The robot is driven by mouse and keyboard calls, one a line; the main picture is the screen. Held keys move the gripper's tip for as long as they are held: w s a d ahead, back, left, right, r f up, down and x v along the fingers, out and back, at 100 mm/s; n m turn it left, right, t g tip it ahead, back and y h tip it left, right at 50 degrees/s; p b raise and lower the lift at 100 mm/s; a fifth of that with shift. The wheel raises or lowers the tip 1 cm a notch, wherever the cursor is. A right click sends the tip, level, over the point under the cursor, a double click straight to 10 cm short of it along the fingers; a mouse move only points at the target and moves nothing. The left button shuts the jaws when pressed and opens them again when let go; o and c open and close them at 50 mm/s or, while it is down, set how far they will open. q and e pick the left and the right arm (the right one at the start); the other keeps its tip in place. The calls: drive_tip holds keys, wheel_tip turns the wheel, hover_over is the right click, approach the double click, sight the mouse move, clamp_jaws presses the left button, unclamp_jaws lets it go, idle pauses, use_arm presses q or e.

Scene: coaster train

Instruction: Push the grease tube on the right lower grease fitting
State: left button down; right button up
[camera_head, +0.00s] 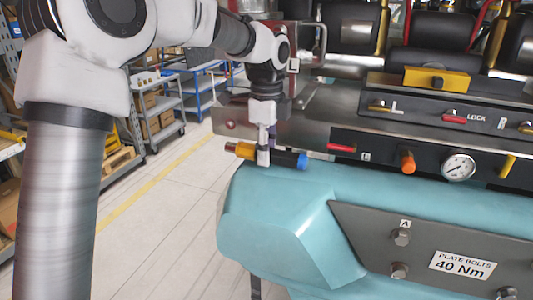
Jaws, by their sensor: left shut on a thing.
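My left gripper (263,155) comes down from above and is shut on a short cylinder, which I take to be the grease tube (286,158). The tube lies nearly level, with a gold and orange end at the left and a black body ending in blue at the right. My fingers hide its middle. It is at the left end of the teal train body, close to the dark front panel; whether it touches either I cannot tell. I cannot make out a grease fitting for certain. My right gripper is not in view.
The teal body (275,225) carries a grey plate (385,220) with bolts and a torque label. The dark panel behind has a red handle (342,148), an orange knob (408,162) and a gauge (458,165). Seats stand behind. Shelves and open floor (165,215) are at left.

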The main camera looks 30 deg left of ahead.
use_arm(q)
drive_tip(key=shift+r, duration=0.3)
drive_tip(key=shift+s+d+r+b, duration=0.15)
drive_tip(key=shift+d+r+b, duration=0.15)
drive_tip(key=shift+r+b, duration=0.3)
drive_tip(key=shift+s+d+r+b, duration=0.15)
drive_tip(key=shift+d+r+b, duration=0.15)
drive_tip(key=shift+r+b, duration=0.3)
drive_tip(key=s+d+r+b, duration=0.1)
drive_tip(key=s+d+b, duration=0.1)
drive_tip(key=d, duration=0.5)
drive_tip(key=s+d+b, duration=0.2)
drive_tip(key=d, duration=0.5)
drive_tip(key=shift+s+r+b, duration=0.15)
drive_tip(key=shift+r+b, duration=0.2)
drive_tip(key=shift+r, duration=0.05)
drive_tip(key=shift+d+f, duration=0.1)
